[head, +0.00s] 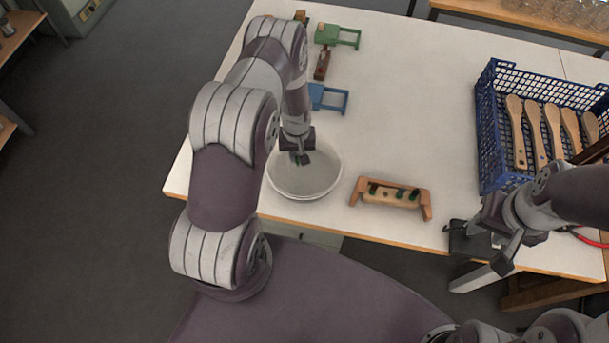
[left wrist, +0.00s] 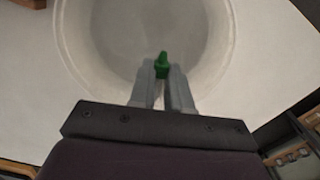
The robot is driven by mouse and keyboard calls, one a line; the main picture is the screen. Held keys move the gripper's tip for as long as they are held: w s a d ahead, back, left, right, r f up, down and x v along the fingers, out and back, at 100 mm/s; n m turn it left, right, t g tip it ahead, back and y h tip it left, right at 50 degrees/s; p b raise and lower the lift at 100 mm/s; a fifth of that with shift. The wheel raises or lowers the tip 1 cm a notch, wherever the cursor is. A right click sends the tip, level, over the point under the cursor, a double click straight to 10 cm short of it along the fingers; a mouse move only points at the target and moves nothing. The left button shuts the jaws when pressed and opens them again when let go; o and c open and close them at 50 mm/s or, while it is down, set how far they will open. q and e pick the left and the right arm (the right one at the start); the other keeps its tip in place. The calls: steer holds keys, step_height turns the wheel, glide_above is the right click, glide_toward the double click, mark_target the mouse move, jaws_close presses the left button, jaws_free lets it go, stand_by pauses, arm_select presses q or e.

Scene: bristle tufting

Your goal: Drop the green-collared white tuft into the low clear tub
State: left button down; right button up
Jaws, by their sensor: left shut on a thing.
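The low clear tub (head: 304,187), a round pale bowl shape, stands near the table's front edge. My left gripper (head: 302,158) is over the tub, pointing down. In the left wrist view my left gripper (left wrist: 162,72) is shut on a small green piece, the collar of the tuft (left wrist: 161,62), with the tub's inside (left wrist: 110,30) behind it. The tuft's white bristles cannot be made out. My right gripper (head: 478,246) is at the table's front right edge, its fingers apart, and nothing shows between them.
A wooden holder (head: 418,203) with dark and green pieces stands right of the tub. A green clamp (head: 328,34), a blue clamp (head: 330,98) and a brown wooden piece (head: 322,64) lie behind it. A blue crate (head: 489,140) holds several wooden brush handles. The table's middle is clear.

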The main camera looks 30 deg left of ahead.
arm_select(q)
steer(key=shift+w+f, duration=0.1)
steer(key=shift+f, duration=0.65)
arm_select(e)
steer(key=shift+w+f, duration=0.1)
steer(key=shift+f, duration=0.4)
arm_select(q)
steer(key=shift+a, duration=0.1)
steer(key=c, duration=1)
jaws_free()
steer(key=shift+r, duration=0.1)
steer(key=shift+r, duration=0.1)
step_height(320, 180, up, 12)
steer(key=b, duration=0.3)
steer(key=shift+r, duration=0.25)
arm_select(e)
step_height(320, 180, down, 3)
